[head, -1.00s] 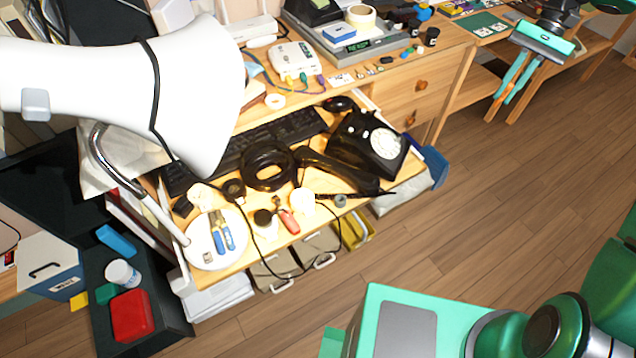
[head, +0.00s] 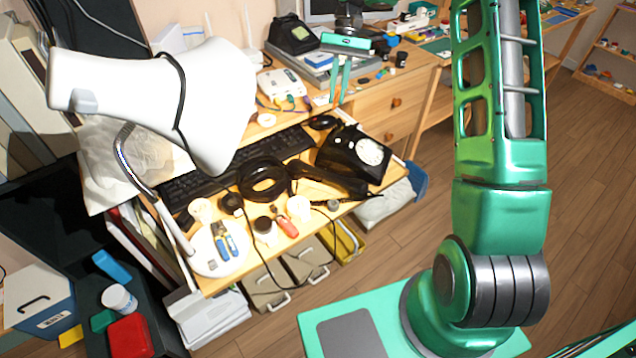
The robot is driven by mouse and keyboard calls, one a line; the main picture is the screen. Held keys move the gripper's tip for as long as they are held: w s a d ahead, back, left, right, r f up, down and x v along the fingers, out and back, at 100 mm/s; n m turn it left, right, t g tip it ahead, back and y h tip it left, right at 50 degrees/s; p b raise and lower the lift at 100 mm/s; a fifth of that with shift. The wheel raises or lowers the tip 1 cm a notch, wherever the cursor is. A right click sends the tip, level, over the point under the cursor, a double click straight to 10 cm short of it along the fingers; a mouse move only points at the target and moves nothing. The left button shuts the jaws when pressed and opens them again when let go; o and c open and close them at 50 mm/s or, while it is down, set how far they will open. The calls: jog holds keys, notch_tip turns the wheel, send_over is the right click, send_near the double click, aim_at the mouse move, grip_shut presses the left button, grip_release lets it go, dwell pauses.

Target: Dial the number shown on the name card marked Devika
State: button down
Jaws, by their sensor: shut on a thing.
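A black rotary phone (head: 340,150) with a pale round dial (head: 370,152) sits at the right of the lower desk surface. Its dial faces right and up. A black handset (head: 328,178) appears to lie off the phone, in front of it. My gripper (head: 339,101) points down near the phone's far side, above and behind it in the picture. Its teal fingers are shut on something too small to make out. A small pale card (head: 321,99) lies by the fingers. I cannot read any name or number, so I cannot tell which card is marked Devika.
A large white lamp (head: 150,95) covers the desk's left part. A keyboard (head: 215,172), a black coil (head: 263,180), pliers (head: 224,240) and a red-handled tool (head: 284,226) crowd the surface. A white box (head: 282,84) stands behind. The floor at right is open.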

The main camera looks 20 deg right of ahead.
jog(key=shift+w+a, duration=0.1)
jog(key=shift+a, duration=0.3)
jog(key=shift+f, duration=0.1)
jog(key=shift+s+a+f+m+t+y, duration=0.2)
jog(key=shift+s+a+f+m+t, duration=0.6)
jog(key=shift+s+f+m, duration=1.6)
jog(key=shift+s+a+f+m+t+y, duration=0.25)
jog(key=shift+s+a+f+m, duration=0.95)
jog(key=shift+s+f, duration=2.4)
jog(key=shift+s+a+f+m+t+y, duration=0.15)
jog(key=shift+s+a+f+m+t, duration=0.4)
jog(key=shift+s+a+f+m, duration=1.6)
jog(key=shift+s+d+f+n, duration=0.2)
jog(key=shift+s+d+n, duration=0.05)
jog(key=shift+s+d, duration=0.35)
jog(key=shift+s+d+f+n, duration=0.2)
jog(key=shift+s+d, duration=0.35)
jog(key=shift+s, duration=0.05)
jog(key=shift+s, duration=0.25)
jog(key=shift+f, duration=1.2)
